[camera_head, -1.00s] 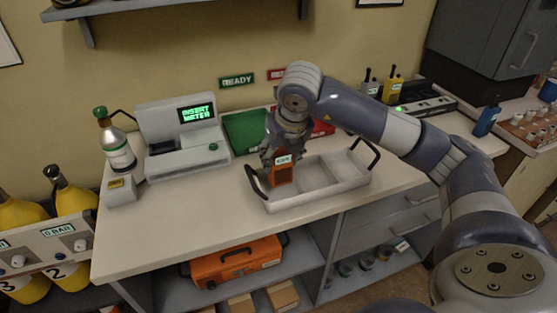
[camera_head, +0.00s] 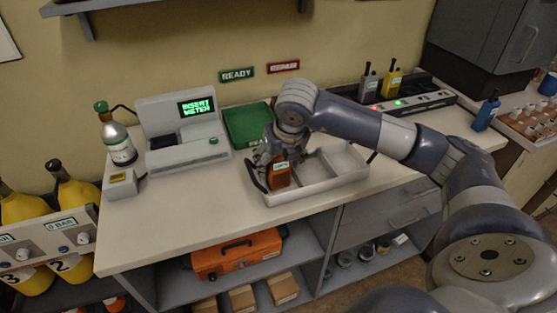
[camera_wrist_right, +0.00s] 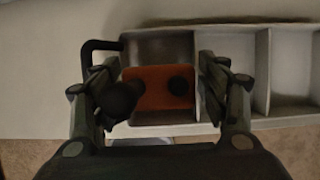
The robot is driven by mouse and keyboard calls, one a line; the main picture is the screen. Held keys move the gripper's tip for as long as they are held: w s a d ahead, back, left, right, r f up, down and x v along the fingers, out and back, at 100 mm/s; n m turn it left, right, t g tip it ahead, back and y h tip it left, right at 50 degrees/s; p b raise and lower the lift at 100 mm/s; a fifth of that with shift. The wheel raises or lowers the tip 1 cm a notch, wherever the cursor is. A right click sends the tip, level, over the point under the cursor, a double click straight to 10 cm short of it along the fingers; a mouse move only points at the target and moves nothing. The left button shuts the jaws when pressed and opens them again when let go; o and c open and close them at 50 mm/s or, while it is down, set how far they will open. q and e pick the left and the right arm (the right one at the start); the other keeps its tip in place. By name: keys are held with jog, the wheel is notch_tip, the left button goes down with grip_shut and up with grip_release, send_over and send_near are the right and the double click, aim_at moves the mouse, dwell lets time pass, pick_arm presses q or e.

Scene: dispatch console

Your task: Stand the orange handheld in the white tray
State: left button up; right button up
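The orange handheld (camera_head: 279,175) is upright, or nearly so, at the left compartment of the white tray (camera_head: 318,184). My right gripper (camera_head: 270,157) comes down from above with its fingers on either side of the handheld. In the right wrist view the fingers (camera_wrist_right: 160,85) sit close against both ends of the orange top (camera_wrist_right: 150,78), with its black stub and knob facing up. The gripper looks shut on it. Whether its base touches the tray floor is hidden. The other compartments are empty. My left gripper is not in view.
A grey meter console (camera_head: 184,137) and a gas bottle (camera_head: 117,139) stand left of the tray. A green tray (camera_head: 247,124) lies behind. Grey and yellow handhelds (camera_head: 391,80) stand in a rack at back right. The counter front is clear.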

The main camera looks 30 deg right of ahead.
jog(key=shift+r, duration=0.2)
jog(key=shift+s+r, duration=0.1)
jog(key=shift+r, duration=0.2)
jog(key=b+v, duration=0.1)
jog(key=v, duration=1)
jog(key=shift+s, duration=0.1)
